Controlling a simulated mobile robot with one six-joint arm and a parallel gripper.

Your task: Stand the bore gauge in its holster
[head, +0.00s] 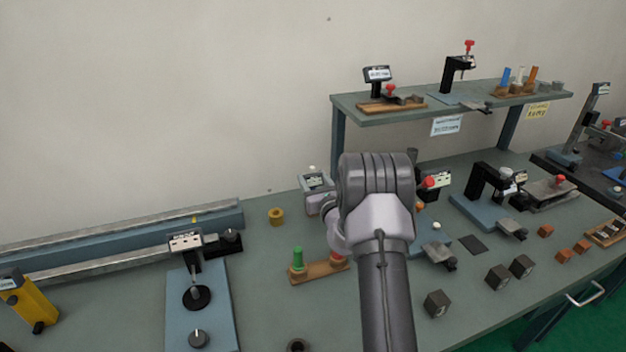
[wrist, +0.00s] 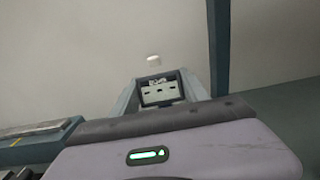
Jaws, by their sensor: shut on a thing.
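The bore gauge (head: 315,181), with a small display head and a white cap, is at my gripper (head: 318,198) in the head view. In the wrist view the gauge's display (wrist: 161,91) shows between the two pale fingers of my gripper (wrist: 162,100), with the white cap above it. My gripper is shut on the gauge. The lower part of the gauge is hidden behind my gripper's housing and arm. I cannot pick out the holster with certainty in either view.
A wooden rack (head: 318,271) with a green peg stands below my gripper. A yellow ring (head: 277,216) and a dial stand (head: 196,291) are to the left. A raised shelf (head: 425,111) stands at the back. Several dark blocks (head: 437,304) are to the right.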

